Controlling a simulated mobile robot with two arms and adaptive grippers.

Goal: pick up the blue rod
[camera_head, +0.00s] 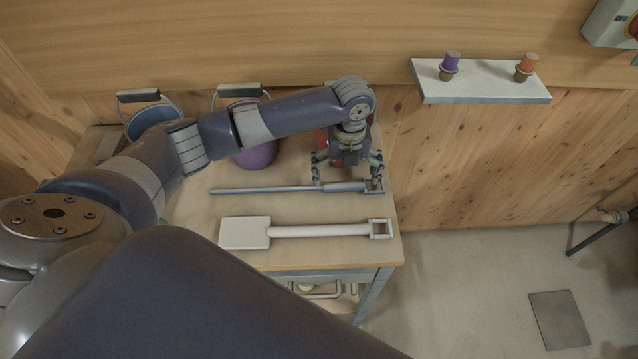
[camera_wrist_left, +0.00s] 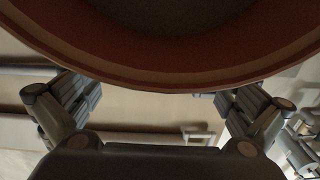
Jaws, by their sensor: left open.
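The blue rod (camera_head: 265,190) is a long, thin, grey-blue tool with a square loop handle at its right end. It lies flat across the middle of the wooden table in the head view. My left gripper (camera_head: 348,182) is open above the rod's right part, near the handle, with its fingers pointing down. I cannot tell whether the fingers touch the rod. In the left wrist view, the open fingers of this gripper (camera_wrist_left: 152,105) stand wide apart with nothing held between them. My right gripper is not in view.
A white shovel (camera_head: 320,231) lies in front of the rod on the table (camera_head: 190,212). A blue bucket (camera_head: 150,118) and a purple bucket (camera_head: 257,155) stand behind. A red bucket (camera_head: 323,142) is close behind my gripper; its rim (camera_wrist_left: 160,75) fills the upper wrist view. A wall shelf (camera_head: 485,85) holds two small items.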

